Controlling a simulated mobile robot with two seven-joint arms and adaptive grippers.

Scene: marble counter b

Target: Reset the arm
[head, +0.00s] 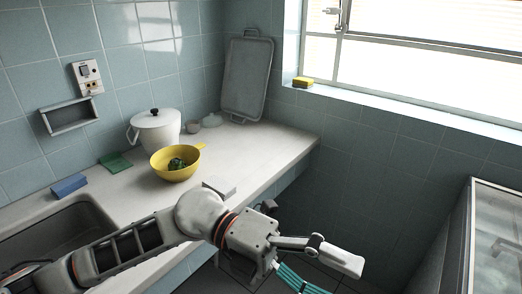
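My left arm comes in from the lower left and reaches across the front of the counter. My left gripper (340,258) points right, out past the counter's front edge and over the floor. One pale finger shows clearly; the other is not clearly seen, so its opening cannot be told. No object shows in its grasp. Teal strips (298,281) show just below the gripper; whether they touch it cannot be told. My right gripper is out of view.
On the marble counter (130,195) stand a yellow colander (168,174) with something green inside, a white pot (156,129), a leaning grey tray (247,78), and a white block (219,186). A sink (50,238) is at left. A glass-topped unit (497,235) stands at right.

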